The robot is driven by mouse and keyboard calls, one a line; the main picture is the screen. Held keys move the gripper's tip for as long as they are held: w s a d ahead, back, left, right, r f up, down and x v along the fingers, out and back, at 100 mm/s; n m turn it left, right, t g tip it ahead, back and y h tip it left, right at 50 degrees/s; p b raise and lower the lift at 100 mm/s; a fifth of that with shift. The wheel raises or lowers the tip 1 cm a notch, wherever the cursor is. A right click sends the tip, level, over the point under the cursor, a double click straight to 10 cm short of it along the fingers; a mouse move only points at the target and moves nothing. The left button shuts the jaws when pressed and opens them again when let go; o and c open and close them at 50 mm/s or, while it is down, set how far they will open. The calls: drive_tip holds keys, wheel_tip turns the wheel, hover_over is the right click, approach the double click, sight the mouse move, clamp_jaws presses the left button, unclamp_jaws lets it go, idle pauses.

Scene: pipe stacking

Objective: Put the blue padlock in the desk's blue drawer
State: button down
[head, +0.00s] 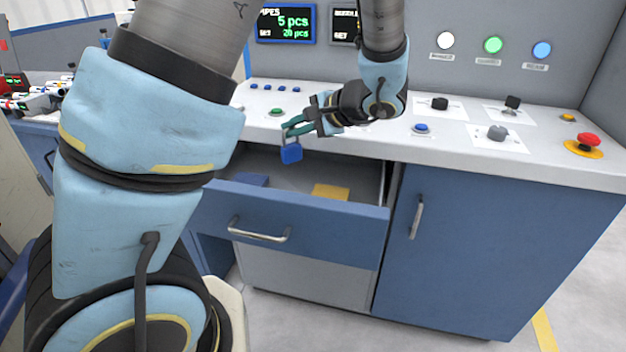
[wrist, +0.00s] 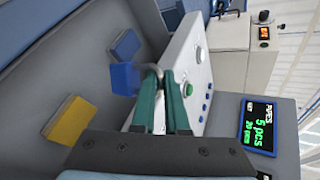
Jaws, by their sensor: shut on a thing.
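The blue padlock (head: 291,153) hangs from my gripper (head: 300,127) in the head view, body down, above the left part of the open drawer. In the wrist view the padlock (wrist: 125,79) is at the fingertips, and the green fingers of my gripper (wrist: 162,88) are shut on its grey shackle. The desk's blue drawer (head: 300,222) is pulled out, with a metal handle on its front. Inside lie a blue block-like item (head: 250,180) at the left and a yellow one (head: 330,192) near the middle. The padlock does not appear to touch the drawer.
The desktop (head: 350,145) above the drawer carries several buttons and knobs, with a red emergency button (head: 588,142) at the right. A closed blue cabinet door (head: 480,250) is right of the drawer. A display (head: 286,24) stands behind. My arm hides the left side.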

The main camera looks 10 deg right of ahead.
wheel_tip(320, 180, down, 13)
drive_tip(key=shift+f+p, duration=0.1)
drive_tip(key=shift+p, duration=0.45)
drive_tip(key=w, duration=0.1)
drive_tip(key=w+d+p, duration=0.1)
drive_tip(key=w+d+f+p, duration=0.1)
drive_tip(key=shift+w, duration=0.25)
drive_tip(key=shift+f, duration=0.2)
drive_tip(key=shift+f, duration=0.2)
drive_tip(key=c, duration=0.9)
unclamp_jaws()
drive_tip(key=shift+r, duration=0.1)
